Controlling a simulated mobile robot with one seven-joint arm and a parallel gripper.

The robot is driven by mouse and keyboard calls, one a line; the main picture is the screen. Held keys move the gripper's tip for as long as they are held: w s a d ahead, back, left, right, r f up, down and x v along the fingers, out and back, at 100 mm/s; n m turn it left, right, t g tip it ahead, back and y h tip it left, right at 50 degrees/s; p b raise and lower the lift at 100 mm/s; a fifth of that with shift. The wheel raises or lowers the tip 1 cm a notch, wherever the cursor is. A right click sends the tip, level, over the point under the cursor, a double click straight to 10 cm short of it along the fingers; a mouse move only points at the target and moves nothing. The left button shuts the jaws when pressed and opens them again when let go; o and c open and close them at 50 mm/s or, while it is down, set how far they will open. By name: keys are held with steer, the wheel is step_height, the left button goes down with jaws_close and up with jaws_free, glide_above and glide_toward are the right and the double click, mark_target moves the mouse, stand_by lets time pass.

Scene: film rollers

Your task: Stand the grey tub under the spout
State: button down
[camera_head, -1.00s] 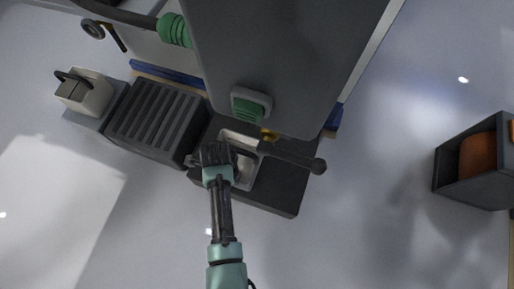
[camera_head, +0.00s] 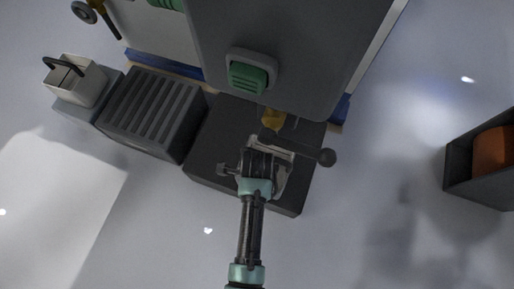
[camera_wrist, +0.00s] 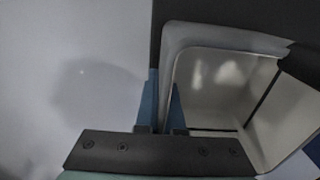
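The grey tub (camera_head: 283,170) is at the dark platform (camera_head: 216,140) of the machine; I cannot tell whether it rests on it or hangs just above. The gold spout (camera_head: 272,119) juts from the machine just behind the tub in the picture. My gripper (camera_head: 258,163) is at the tub's left side and hides part of it. In the wrist view, the tub (camera_wrist: 190,38) is open-topped with a shiny inside, and my fingers (camera_wrist: 163,100) are close together across its left wall, one inside and one outside.
A dark lever with a ball end (camera_head: 326,157) reaches over the tub's back right side. The large grey machine body (camera_head: 295,45) overhangs behind. A ribbed dark box (camera_head: 152,110) adjoins the platform on the left. A dark bin with an orange thing (camera_head: 460,178) stands far right.

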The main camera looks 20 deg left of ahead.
steer(key=shift+r, duration=0.1)
steer(key=c, duration=1)
jaws_free()
steer(key=shift+c, duration=0.2)
step_height(320, 180, up, 12)
steer(key=p, duration=0.8)
steer(key=shift+s, duration=0.1)
